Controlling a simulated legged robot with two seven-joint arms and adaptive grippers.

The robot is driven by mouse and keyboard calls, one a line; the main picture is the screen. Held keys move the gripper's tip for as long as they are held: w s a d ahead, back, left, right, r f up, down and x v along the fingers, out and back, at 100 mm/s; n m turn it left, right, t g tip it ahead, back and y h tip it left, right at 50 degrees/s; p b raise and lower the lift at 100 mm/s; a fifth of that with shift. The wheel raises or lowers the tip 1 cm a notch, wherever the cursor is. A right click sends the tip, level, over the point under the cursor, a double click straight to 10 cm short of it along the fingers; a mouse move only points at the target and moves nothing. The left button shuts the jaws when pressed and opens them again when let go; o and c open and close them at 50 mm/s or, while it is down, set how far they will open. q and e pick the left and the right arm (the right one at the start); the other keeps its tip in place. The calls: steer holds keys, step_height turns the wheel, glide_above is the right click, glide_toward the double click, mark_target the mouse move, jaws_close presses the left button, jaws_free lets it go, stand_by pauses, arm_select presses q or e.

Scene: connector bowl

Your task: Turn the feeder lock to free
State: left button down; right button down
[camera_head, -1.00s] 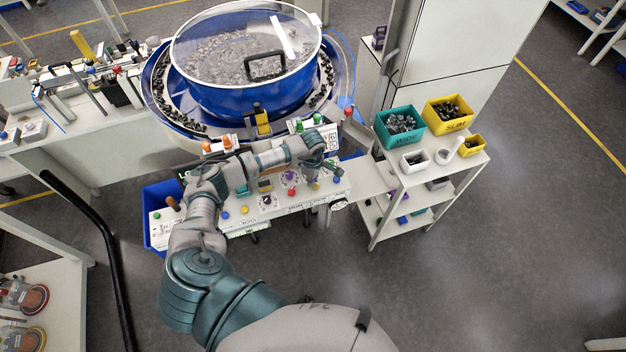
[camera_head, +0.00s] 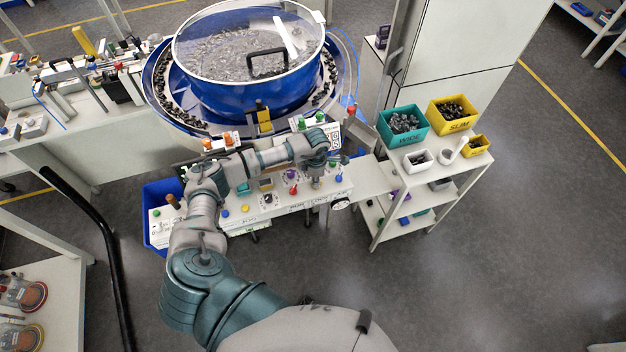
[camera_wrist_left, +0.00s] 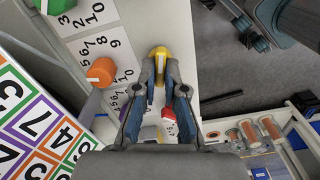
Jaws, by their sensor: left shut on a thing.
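My left gripper (camera_wrist_left: 160,68) reaches down onto the white control panel (camera_head: 262,208) in front of the blue bowl feeder. A red knob (camera_wrist_left: 169,113) shows between the fingers, nearer the palm. In the head view the left gripper (camera_head: 317,172) is over the right part of the panel and hides some of it. No label for the feeder lock is readable, so I cannot tell its setting. My right gripper is not in view.
An orange knob (camera_wrist_left: 101,71) and a green knob (camera_wrist_left: 55,5) stand on numbered dials beside the gripper. The blue bowl feeder (camera_head: 250,90) is behind the panel. A white cart (camera_head: 428,172) with teal and yellow bins stands at the right. Open floor lies in front.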

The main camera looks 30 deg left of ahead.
arm_select(q)
steer(key=n, duration=0.2)
steer(key=shift+w+d+r+n, duration=0.2)
steer(key=shift+d+n, duration=0.1)
steer(key=shift+n, duration=0.1)
steer(key=n, duration=0.2)
steer(key=shift+n, duration=0.4)
steer(key=n, duration=0.5)
steer(key=shift+w+a+r, duration=0.1)
steer(key=shift+w, duration=0.05)
steer(key=shift+n, duration=0.8)
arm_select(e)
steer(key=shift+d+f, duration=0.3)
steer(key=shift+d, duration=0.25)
arm_select(q)
steer(key=shift+a, duration=0.1)
steer(key=c, duration=1.3)
jaws_free()
steer(key=shift+c, duration=0.2)
steer(key=shift+o, duration=0.5)
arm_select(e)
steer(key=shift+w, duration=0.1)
arm_select(q)
step_height(320, 180, up, 12)
steer(key=shift+f, duration=0.2)
